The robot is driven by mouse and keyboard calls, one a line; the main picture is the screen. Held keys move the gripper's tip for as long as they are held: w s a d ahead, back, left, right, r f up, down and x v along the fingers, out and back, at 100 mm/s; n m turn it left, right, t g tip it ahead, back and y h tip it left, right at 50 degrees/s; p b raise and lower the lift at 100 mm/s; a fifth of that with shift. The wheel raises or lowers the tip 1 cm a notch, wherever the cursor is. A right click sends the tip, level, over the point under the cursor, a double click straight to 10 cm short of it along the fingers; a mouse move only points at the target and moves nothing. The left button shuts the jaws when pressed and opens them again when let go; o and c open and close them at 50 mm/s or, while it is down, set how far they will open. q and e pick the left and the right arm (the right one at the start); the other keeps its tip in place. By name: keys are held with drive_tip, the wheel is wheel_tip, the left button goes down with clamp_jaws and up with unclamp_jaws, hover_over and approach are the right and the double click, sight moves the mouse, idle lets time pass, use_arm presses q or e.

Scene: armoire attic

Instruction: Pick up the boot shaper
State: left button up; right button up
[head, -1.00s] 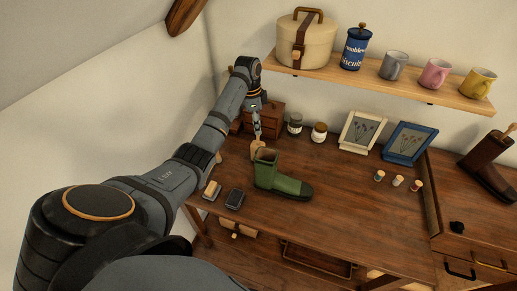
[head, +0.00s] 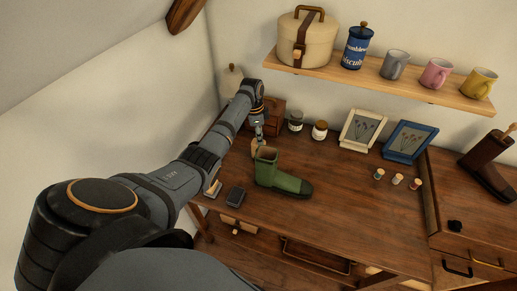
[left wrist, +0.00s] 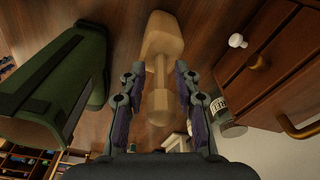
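The boot shaper, a pale wooden form with a narrow neck and knob, lies or stands behind the green boot (head: 283,181). In the left wrist view the shaper (left wrist: 162,38) points its handle toward me. My left gripper (left wrist: 160,72) is open, its two dark fingers on either side of the handle with visible gaps. In the head view the left gripper (head: 259,136) is low over the table, just above the shaper, which is partly hidden there. The green boot (left wrist: 55,85) stands close on the left in the wrist view. My right gripper is not in view.
A small wooden drawer chest (left wrist: 280,65) and a jar (left wrist: 226,115) are close right of the gripper in the wrist view. Two frames stand at the table's back. Several cups stand on the shelf (head: 380,80). The table (head: 320,225) is clear at front right.

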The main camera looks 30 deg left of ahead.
use_arm(q)
clamp_jaws()
wheel_tip(320, 180, up, 10)
drive_tip(key=shift+b, duration=0.7)
